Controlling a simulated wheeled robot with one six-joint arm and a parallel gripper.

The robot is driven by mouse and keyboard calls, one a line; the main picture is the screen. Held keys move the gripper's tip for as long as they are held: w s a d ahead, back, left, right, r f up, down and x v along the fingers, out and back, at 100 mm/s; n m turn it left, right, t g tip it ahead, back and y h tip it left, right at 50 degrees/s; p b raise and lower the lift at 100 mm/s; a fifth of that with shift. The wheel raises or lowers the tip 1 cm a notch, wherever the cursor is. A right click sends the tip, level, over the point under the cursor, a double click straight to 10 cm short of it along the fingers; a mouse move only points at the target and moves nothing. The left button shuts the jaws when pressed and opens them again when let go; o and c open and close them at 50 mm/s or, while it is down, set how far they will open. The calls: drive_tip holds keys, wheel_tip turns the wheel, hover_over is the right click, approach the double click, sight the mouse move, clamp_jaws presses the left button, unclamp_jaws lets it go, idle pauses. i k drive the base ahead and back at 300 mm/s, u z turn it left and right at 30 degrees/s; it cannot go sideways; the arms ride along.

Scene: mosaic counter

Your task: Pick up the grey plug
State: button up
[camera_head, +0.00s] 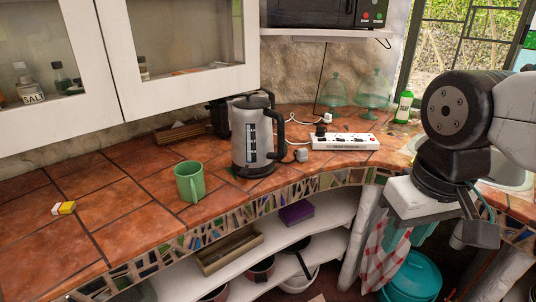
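The grey plug (301,155) lies on the tiled counter, just right of the kettle's base. It is small, and its exact pose is hard to make out. A cord runs close by it towards the kettle. My gripper (478,233) hangs at the right, in front of the counter edge, well to the right of the plug and apart from it. A dark finger part shows, but the fingertips are not clear and I cannot tell their opening. No held object is visible.
A silver kettle (254,140) stands left of the plug, with a green mug (189,182) further left. A white power strip (345,142) lies to the right, with a black plug (320,130) at its left end. Glass domes and a green bottle (404,106) stand behind.

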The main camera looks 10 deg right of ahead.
sight(302, 156)
drive_tip(key=z, duration=0.05)
drive_tip(key=i, duration=1.1)
drive_tip(key=z, duration=0.6)
